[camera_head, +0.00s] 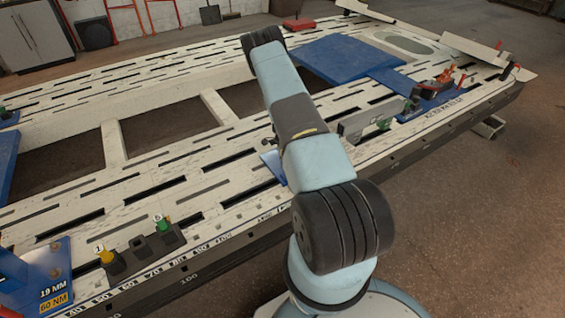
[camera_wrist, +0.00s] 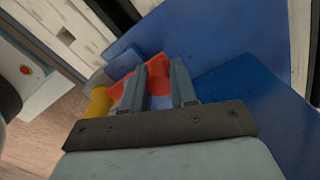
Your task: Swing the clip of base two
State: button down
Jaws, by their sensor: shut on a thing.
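In the wrist view my gripper (camera_wrist: 160,80) is closed on a red clip (camera_wrist: 153,68), with one finger on each side of it. The clip sits over blue plates, and a blue base (camera_wrist: 240,90) spreads out under and to the right of the fingers. A yellow cylindrical part (camera_wrist: 97,102) is just left of the left finger. No number shows on this base. In the head view my arm hides the gripper and the clip; only a small blue plate edge (camera_head: 271,166) shows left of the arm.
The slotted frame bench (camera_head: 190,165) fills the head view. A blue base with red clamps (camera_head: 430,100) is at its right end, and a blue base marked 19 MM (camera_head: 45,275) at the left. A black block with coloured plugs (camera_head: 145,255) is on the front edge.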

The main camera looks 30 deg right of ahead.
dwell(0.3)
jog(key=c, duration=0.9)
grip_release()
jog(key=shift+r, duration=0.1)
notch_tip(320, 180, up, 13)
jog(key=shift+r, duration=0.2)
